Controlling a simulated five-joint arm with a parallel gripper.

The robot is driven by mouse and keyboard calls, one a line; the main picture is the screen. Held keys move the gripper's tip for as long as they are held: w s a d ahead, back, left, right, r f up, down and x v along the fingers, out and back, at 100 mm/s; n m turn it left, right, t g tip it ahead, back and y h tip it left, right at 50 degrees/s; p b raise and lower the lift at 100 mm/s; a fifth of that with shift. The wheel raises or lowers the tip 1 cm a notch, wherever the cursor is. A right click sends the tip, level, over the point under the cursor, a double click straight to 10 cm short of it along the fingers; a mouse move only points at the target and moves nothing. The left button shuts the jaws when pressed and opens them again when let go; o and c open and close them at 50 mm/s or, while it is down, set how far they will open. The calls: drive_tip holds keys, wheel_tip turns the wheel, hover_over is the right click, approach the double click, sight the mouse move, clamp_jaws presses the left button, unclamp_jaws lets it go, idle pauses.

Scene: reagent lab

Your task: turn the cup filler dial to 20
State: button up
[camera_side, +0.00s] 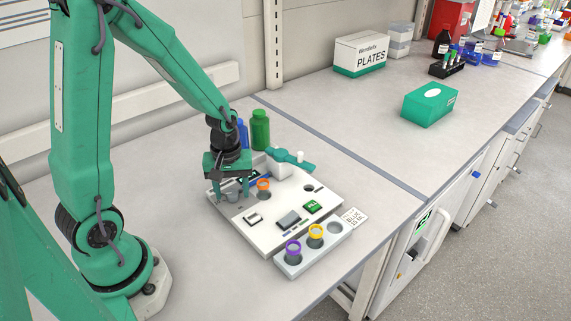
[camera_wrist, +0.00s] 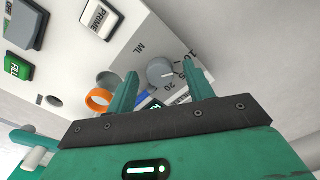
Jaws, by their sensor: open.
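The cup filler is a white panel (camera_side: 257,224) on the bench in the side view. Its round grey dial (camera_wrist: 160,73) shows in the wrist view, with printed numbers around its edge and a "20" (camera_wrist: 171,86) close to it. I cannot tell surely which number the dial points at. My gripper (camera_wrist: 160,67) is open, with one green finger on each side of the dial and a gap visible beside it; I cannot tell whether either finger touches.
An orange-ringed cup (camera_side: 263,185) stands in the panel close to my gripper. Push buttons, one green (camera_side: 312,207), are nearer the front. A grey rack (camera_side: 292,266) holds purple- and yellow-ringed tubes. A green bottle (camera_side: 260,129) stands behind.

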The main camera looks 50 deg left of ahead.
drive_tip(key=c, duration=1)
